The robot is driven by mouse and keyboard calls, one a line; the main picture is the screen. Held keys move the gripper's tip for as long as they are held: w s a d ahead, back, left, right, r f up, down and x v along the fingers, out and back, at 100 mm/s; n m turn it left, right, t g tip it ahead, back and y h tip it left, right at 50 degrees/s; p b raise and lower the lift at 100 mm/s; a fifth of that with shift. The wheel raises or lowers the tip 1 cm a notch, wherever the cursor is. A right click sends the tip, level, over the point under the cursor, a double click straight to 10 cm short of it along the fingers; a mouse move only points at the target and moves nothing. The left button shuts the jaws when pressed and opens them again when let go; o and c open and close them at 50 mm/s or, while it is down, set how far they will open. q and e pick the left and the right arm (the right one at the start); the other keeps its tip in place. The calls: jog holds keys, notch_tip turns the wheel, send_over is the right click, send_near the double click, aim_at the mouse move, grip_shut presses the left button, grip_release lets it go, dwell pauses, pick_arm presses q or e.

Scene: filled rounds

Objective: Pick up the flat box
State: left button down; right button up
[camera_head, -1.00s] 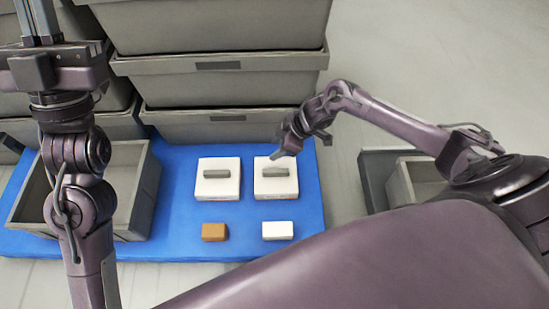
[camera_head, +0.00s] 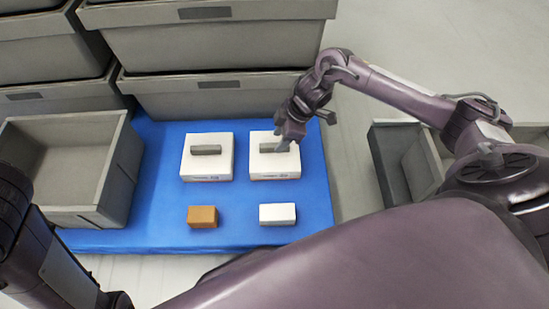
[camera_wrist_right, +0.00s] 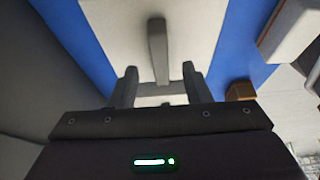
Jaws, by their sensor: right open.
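Two white flat boxes with grey bar handles lie side by side on a blue mat (camera_head: 165,200): a left flat box (camera_head: 207,168) and a right flat box (camera_head: 262,168). My right gripper (camera_head: 284,144) is open at the right flat box's handle (camera_head: 266,147). In the right wrist view the open fingers (camera_wrist_right: 159,76) point at the white top, with the handle (camera_wrist_right: 157,45) lined up between them. I cannot tell whether they touch it. My left arm shows at the lower left; its gripper is not clearly in view.
A small brown box (camera_head: 202,216) and a small white box (camera_head: 277,214) lie in front of the flat boxes. An open grey crate (camera_head: 117,180) stands at the left. Stacked grey crates (camera_head: 215,95) stand behind. Another grey container (camera_head: 388,165) is at the right.

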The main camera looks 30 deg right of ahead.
jog(key=shift+b+x, duration=0.35)
jog(key=shift+x, duration=0.7)
jog(key=shift+s, duration=0.1)
grip_shut()
